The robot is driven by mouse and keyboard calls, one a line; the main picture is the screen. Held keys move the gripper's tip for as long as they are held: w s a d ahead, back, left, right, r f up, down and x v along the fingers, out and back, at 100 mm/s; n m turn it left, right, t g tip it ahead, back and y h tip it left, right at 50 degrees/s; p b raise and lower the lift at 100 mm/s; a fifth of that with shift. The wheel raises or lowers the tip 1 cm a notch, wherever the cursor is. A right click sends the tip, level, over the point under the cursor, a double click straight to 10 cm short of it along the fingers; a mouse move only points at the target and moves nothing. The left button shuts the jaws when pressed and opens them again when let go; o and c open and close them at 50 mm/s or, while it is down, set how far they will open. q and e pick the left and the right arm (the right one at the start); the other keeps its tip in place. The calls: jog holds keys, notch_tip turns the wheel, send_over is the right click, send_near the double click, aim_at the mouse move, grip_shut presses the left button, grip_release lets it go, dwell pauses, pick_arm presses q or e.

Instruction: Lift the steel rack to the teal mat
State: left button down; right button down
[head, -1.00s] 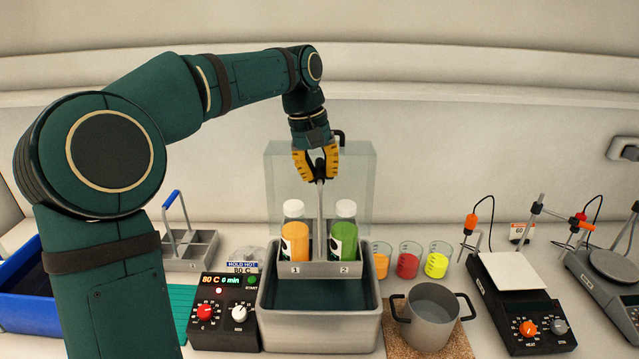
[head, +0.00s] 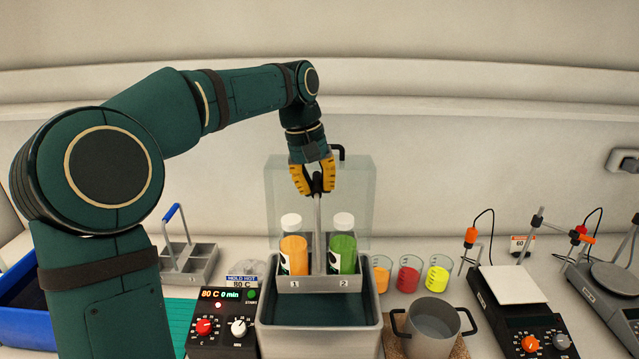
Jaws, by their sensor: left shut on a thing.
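The steel rack (head: 318,285) has two slots marked 1 and 2 and an upright handle. It carries an orange juice bottle (head: 294,254) and a green juice bottle (head: 342,254), both with white caps. My left gripper (head: 316,190) is shut on the top of the rack's handle. The rack hangs level over the steel water bath (head: 320,345), with dark water visible below its front. The teal mat (head: 182,318) lies at the left, partly hidden behind my left arm and the controller box. My right gripper is not in view.
The black controller (head: 223,322), reading 80 C and 0 min, stands between mat and bath. A clear lid (head: 280,190) stands behind the bath. A grey rack with blue handle (head: 190,262) sits behind the mat. A pot (head: 432,325) and several beakers stand right of the bath.

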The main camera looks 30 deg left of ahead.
pick_arm(q)
jog(key=s+a+f+b, duration=0.1)
jog(key=s+a+f, duration=0.1)
jog(key=s+a, duration=0.4)
jog(key=shift+a, duration=1.3)
jog(key=s+a+p, duration=0.1)
jog(key=s+a, duration=0.5)
jog(key=a, duration=0.3)
jog(key=shift+s+p, duration=0.15)
jog(key=shift+p, duration=0.15)
dwell(0.7)
